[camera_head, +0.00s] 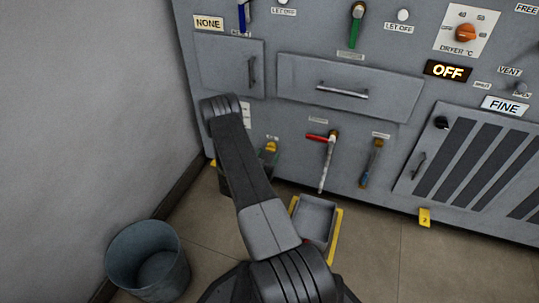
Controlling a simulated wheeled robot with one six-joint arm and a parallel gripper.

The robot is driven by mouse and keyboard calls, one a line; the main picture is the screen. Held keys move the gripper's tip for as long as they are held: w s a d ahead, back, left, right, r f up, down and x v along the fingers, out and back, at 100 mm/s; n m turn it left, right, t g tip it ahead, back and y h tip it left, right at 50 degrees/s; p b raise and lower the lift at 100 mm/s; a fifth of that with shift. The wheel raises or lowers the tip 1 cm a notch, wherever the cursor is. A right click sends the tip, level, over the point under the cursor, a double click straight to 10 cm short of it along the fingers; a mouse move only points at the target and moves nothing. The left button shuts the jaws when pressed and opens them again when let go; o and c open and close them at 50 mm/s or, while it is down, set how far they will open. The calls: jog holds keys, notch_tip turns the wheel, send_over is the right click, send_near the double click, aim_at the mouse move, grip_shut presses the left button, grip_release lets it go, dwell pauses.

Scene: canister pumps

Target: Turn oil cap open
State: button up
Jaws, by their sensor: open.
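A small yellow cap-like part (271,147) shows low on the grey machine front, just right of my arm. It may be the oil cap, but its label above is too small to read. A dark greenish body is just below it, partly hidden by my arm. My arm rises from the bottom centre and bends at the upper left, in front of the machine. My gripper does not show; the arm's own links hide the area behind them. I cannot tell how far the gripper is from the yellow part.
The grey machine (350,116) has a red-handled lever (323,137), a blue-and-orange valve (371,163), a drawer (345,77) and a vented door. A grey tray (316,212) with yellow edging lies on the floor. A bucket (148,262) stands by the left wall.

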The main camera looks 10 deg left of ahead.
aim_at(271, 148)
jog(key=shift+w+d+b, duration=0.15)
jog(key=shift+w, duration=0.6)
jog(key=shift+w+d+b, duration=0.15)
jog(key=shift+w, duration=0.55)
jog(key=shift+c, duration=0.2)
jog(key=c, duration=0.9)
jog(key=shift+m+b, duration=1)
jog(key=shift+b, duration=0.15)
jog(key=o, duration=0.9)
jog(key=shift+o, duration=0.2)
